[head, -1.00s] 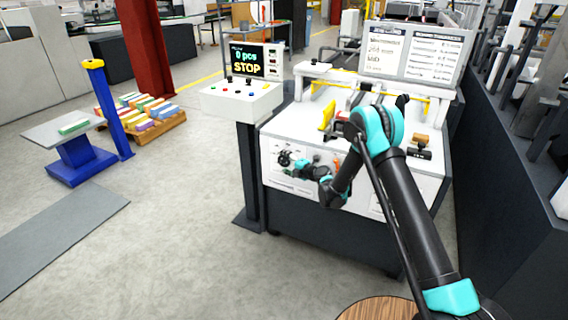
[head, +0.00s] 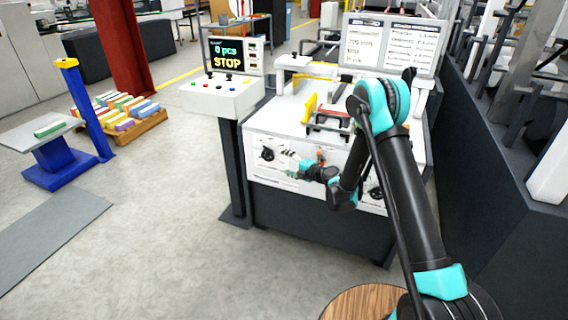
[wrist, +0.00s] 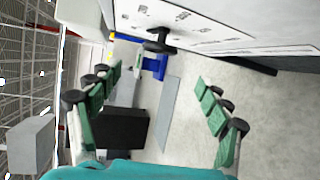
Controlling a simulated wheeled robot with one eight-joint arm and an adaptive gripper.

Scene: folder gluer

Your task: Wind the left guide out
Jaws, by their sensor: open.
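A black hand knob (head: 267,155) sits at the left of the machine's white front panel (head: 262,177). It also shows in the wrist view as a dark wheel (wrist: 160,40) near the top, beyond the fingertips. My gripper (head: 288,163) is open just right of this knob, with a small gap and nothing between the fingers. In the wrist view my gripper (wrist: 158,88) has its green-padded fingers spread wide. A yellow guide plate (head: 309,108) stands on the machine top. Whether it is the left guide's plate I cannot tell.
A control box (head: 222,97) with a screen reading 0 pcs STOP stands left of the machine on a dark post. A second dark knob (head: 376,193) is on the panel's right, partly behind my arm. A pallet of coloured cartons (head: 122,112) stands far left. Floor ahead is clear.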

